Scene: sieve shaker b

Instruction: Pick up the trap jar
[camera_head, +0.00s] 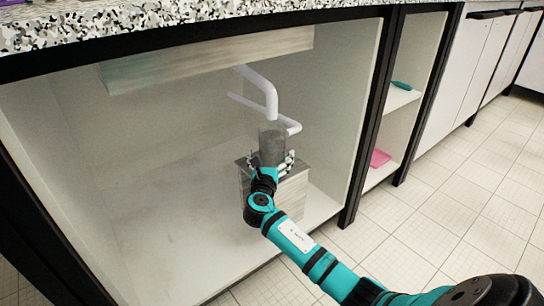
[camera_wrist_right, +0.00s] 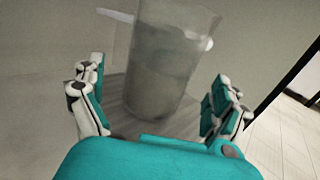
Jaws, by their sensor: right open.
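The trap jar (camera_head: 272,142) is a grey, translucent cylinder under the white pipe, inside the open cabinet. It stands on or just above a wooden block (camera_head: 291,192). In the right wrist view the jar (camera_wrist_right: 165,62) stands just ahead, between the spread fingers. My right gripper (camera_head: 273,163) is at the jar's lower part, and its open fingers (camera_wrist_right: 158,105) show on both sides of the jar with gaps. The jar's base is partly hidden by my gripper in the head view. My left gripper is not in view.
A white pipe (camera_head: 268,88) bends down to the jar's top, with another pipe (camera_head: 290,124) beside it. The speckled countertop (camera_head: 150,22) overhangs the cabinet. The cabinet floor (camera_head: 165,235) at left is clear. Side shelves at right hold a teal item (camera_head: 402,86) and a pink item (camera_head: 380,158).

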